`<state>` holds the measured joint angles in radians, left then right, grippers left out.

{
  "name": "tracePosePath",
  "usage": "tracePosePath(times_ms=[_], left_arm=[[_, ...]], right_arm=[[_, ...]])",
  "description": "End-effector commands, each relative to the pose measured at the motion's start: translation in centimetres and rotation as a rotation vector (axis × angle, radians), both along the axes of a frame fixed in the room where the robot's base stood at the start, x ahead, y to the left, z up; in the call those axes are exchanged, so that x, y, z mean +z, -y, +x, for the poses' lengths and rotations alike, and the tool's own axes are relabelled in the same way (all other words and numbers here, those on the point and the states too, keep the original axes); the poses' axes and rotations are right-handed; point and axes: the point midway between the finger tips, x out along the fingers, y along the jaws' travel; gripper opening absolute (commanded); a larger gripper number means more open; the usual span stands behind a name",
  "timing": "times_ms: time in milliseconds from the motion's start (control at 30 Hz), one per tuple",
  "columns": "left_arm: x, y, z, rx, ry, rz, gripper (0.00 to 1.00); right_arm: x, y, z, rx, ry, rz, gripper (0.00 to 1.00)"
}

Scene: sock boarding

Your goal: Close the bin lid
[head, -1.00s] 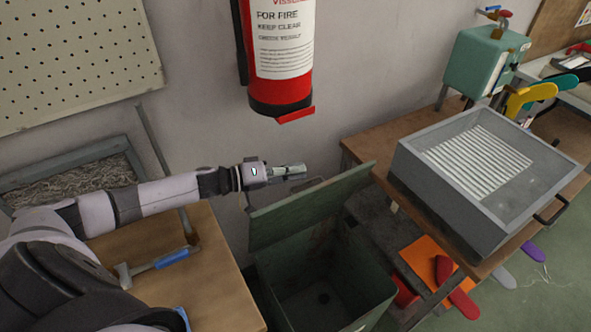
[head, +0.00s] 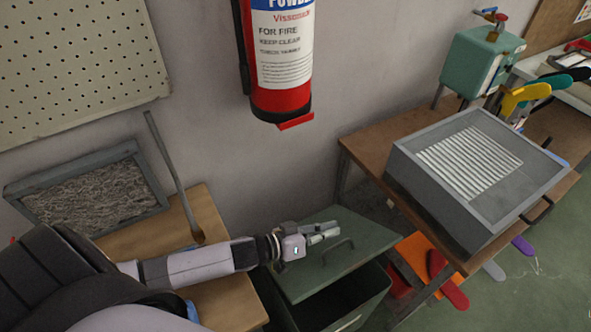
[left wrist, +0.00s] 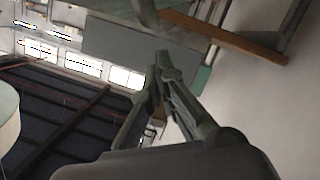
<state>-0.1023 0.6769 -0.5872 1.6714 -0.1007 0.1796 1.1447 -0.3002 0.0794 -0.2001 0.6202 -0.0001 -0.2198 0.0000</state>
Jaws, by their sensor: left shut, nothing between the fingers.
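The bin lid (head: 335,262) is a dark green panel with a handle on its upper face. In the head view it is tilted partway down over the dark green bin (head: 372,305), with a gap still showing the dark inside at the front. My left gripper (head: 330,233) is shut and empty, over the lid's upper face near the handle; whether it touches the lid I cannot tell. The left wrist view shows its closed fingers (left wrist: 160,75). My right gripper is not in view.
A wooden table (head: 215,290) stands left of the bin. A workbench with a grey tray (head: 415,190) stands to the right. A red fire extinguisher (head: 282,85) hangs on the wall behind. Coloured flat shapes (head: 453,292) lie right of the bin.

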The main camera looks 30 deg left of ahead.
Motion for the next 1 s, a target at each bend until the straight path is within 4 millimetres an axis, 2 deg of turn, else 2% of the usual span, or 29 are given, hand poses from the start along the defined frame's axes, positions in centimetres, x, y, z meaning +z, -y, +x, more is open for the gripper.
tracePosePath(times_ms=[100,333,1000], left_arm=[[-1.5,1.5,-0.8,0.001,-0.001,-0.004,0.00],[-3.2,2.9,-1.7,0.000,-0.001,-0.002,0.00],[-3.5,3.4,-2.0,-0.001,0.000,-0.001,0.00]], right_arm=[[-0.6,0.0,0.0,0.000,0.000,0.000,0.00],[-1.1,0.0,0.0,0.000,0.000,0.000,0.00],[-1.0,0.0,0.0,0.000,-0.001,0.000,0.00]])
